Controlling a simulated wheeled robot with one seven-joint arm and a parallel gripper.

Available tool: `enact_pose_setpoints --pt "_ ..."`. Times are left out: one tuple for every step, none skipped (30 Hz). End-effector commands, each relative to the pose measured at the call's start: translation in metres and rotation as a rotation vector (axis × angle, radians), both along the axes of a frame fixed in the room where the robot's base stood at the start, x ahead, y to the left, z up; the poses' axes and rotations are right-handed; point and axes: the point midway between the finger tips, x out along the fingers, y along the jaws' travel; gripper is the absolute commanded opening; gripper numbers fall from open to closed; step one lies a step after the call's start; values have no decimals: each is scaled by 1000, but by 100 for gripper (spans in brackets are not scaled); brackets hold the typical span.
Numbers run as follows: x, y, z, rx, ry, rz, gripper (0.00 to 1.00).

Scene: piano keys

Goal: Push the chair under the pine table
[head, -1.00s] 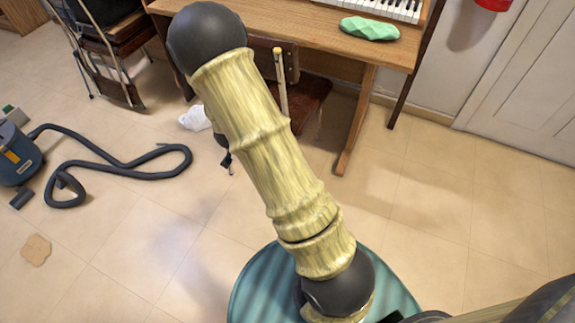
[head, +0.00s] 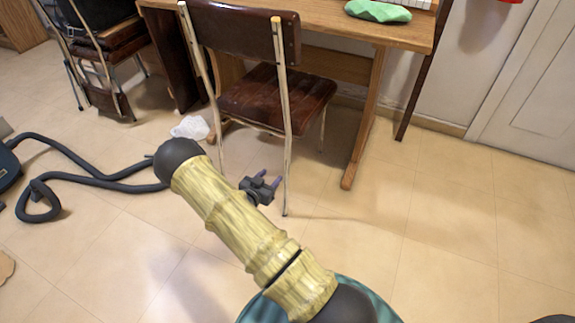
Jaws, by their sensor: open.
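The chair (head: 275,97) has a dark brown seat and backrest on pale metal legs. It stands at the pine table (head: 320,14), its back toward me and its seat partly beneath the tabletop. My gripper (head: 268,180) is open and empty, low behind the chair, close to its rear legs in the picture. I cannot tell whether it touches a leg. My bamboo-patterned arm hides part of the floor to the left of the gripper.
A vacuum hose (head: 90,176) lies on the floor at left, and a crumpled white item (head: 190,128) lies by the chair. Another chair (head: 100,50) stands at upper left. A green object (head: 377,11) rests on the table. Floor at right is clear.

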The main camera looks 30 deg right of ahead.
Motion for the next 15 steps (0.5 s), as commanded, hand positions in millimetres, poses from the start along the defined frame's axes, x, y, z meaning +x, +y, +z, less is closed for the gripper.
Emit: enact_pose_setpoints --pt "0 0 2 1 -1 0 47" --pt "0 0 2 1 0 0 47" --pt "0 0 2 1 0 1 47" --pt "0 0 2 1 0 1 47" --pt "0 0 2 1 0 1 47" --pt "0 0 2 2 1 1 47" --pt "1 -1 1 2 1 1 47" --pt "1 -1 1 2 0 0 47" --pt "2 -3 0 1 0 0 47" --pt "3 -4 -1 1 0 0 47" --pt "5 -7 -2 2 -1 0 47" --pt "8 -10 -3 2 -1 0 47" --pt "10 -13 -5 2 -1 0 47" --pt "12 -17 -6 2 -1 -1 47" --pt "15 -23 -9 2 -1 -2 47"
